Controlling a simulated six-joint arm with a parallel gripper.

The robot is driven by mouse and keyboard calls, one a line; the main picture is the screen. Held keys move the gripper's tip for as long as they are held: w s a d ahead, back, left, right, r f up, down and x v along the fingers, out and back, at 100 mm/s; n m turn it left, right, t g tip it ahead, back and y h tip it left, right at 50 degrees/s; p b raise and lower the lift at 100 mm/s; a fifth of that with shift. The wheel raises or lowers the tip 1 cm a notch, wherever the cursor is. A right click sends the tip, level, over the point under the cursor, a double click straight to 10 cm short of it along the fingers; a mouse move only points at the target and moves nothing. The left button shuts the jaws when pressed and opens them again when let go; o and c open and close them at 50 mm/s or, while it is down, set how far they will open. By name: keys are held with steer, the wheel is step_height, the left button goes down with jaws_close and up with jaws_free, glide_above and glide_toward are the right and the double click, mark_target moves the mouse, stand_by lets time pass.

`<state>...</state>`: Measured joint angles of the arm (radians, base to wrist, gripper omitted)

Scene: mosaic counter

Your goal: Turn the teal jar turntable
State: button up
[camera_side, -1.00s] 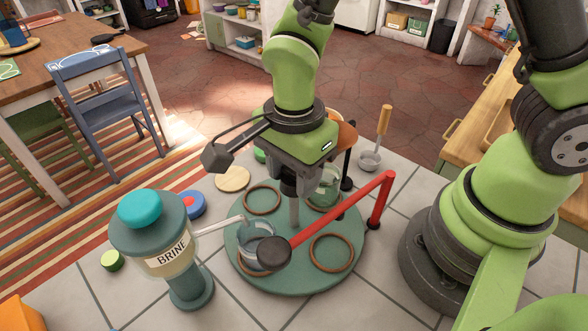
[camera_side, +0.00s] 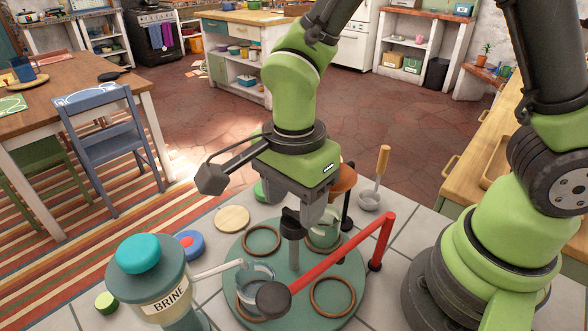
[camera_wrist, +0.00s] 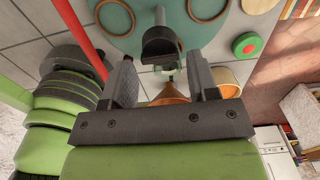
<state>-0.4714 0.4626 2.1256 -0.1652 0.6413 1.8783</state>
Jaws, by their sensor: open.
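The teal turntable (camera_side: 295,268) is a round disc with several brown rings, a grey central post (camera_side: 294,252) and a dark knob (camera_side: 290,222) on top. It also shows in the wrist view (camera_wrist: 130,40), with the knob (camera_wrist: 160,45) ahead of the fingers. A clear jar (camera_side: 255,285) stands at the front left of the disc, and a greenish jar (camera_side: 323,232) at the back right, partly hidden. My gripper (camera_wrist: 160,58) is open and empty, its fingers apart on either side of the knob's line. In the side view my gripper (camera_side: 308,208) hangs just above and behind the knob.
A teal brine dispenser (camera_side: 150,280) stands at the left, its white spout reaching over the front jar. A red bar (camera_side: 335,258) with a dark end crosses above the disc.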

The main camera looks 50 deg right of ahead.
step_height(320, 180, up, 7)
steer(key=shift+f, duration=0.1)
stand_by(0.3)
steer(key=shift+d, duration=0.1)
steer(key=s+d+r+n+t+y, duration=0.2)
steer(key=s+d+r+n+t, duration=0.5)
steer(key=n, duration=0.7)
step_height(320, 180, up, 3)
steer(key=shift+s+d+f, duration=0.1)
steer(key=shift+s+d, duration=0.95)
steer(key=shift+s, duration=0.05)
